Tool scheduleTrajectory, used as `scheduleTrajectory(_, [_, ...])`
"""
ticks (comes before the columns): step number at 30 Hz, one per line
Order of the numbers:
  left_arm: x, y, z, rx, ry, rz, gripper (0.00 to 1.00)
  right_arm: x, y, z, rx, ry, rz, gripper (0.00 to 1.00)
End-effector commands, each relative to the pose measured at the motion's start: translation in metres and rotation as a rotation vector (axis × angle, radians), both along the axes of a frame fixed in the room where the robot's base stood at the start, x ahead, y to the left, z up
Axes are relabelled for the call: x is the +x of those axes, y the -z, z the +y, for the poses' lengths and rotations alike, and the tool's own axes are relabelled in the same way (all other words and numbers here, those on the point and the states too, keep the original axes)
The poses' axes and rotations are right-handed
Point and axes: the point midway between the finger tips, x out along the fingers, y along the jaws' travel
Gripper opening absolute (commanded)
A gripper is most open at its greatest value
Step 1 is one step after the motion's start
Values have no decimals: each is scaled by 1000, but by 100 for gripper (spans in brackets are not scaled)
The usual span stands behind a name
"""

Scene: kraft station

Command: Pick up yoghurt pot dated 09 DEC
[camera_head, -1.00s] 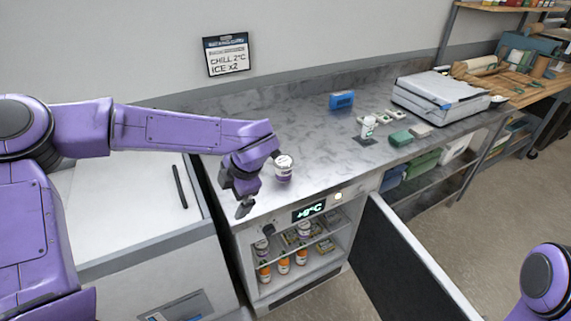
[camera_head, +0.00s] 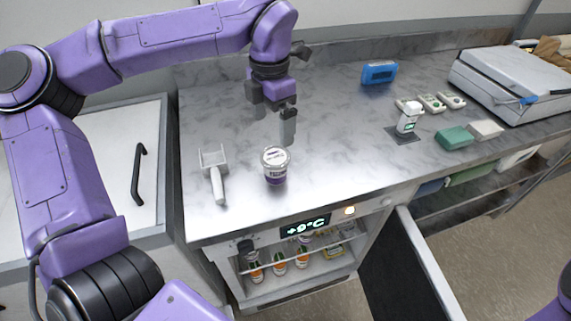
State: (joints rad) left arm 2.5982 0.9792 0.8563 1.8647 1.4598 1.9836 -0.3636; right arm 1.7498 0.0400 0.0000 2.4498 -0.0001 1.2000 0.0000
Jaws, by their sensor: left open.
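One yoghurt pot (camera_head: 275,166), white-lidded with a purple and white label, stands upright on the grey marbled counter (camera_head: 330,140). Its date is too small to read. My left gripper (camera_head: 272,122) is open and empty, above the counter and behind the pot, pointing down and apart from it. Inside the open fridge (camera_head: 300,262) under the counter, pots and orange bottles (camera_head: 279,265) stand on the shelves, partly hidden by the counter edge. My right gripper is not in view; only a bit of my right arm shows at the lower right corner.
A grey scoop (camera_head: 215,175) lies left of the pot. A blue box (camera_head: 379,72), a small white device (camera_head: 408,116), a green block (camera_head: 454,138) and a large grey case (camera_head: 515,85) are to the right. The fridge display (camera_head: 305,227) reads +9°C. The open fridge door (camera_head: 408,265) stands out front.

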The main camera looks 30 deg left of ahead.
Motion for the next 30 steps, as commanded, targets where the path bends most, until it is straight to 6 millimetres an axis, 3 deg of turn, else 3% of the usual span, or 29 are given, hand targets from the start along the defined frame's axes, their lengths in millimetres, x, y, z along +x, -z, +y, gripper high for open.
scheduleTrajectory(2, [0,10,0,0,2,1,99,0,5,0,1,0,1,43])
scheduleTrajectory(19, [2,99,-1,1,1,3,99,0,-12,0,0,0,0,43])
scheduleTrajectory(28, [2,109,-2,1,0,0,99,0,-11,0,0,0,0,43])
scheduleTrajectory(30, [2,109,-2,1,0,0,76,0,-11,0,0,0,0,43])
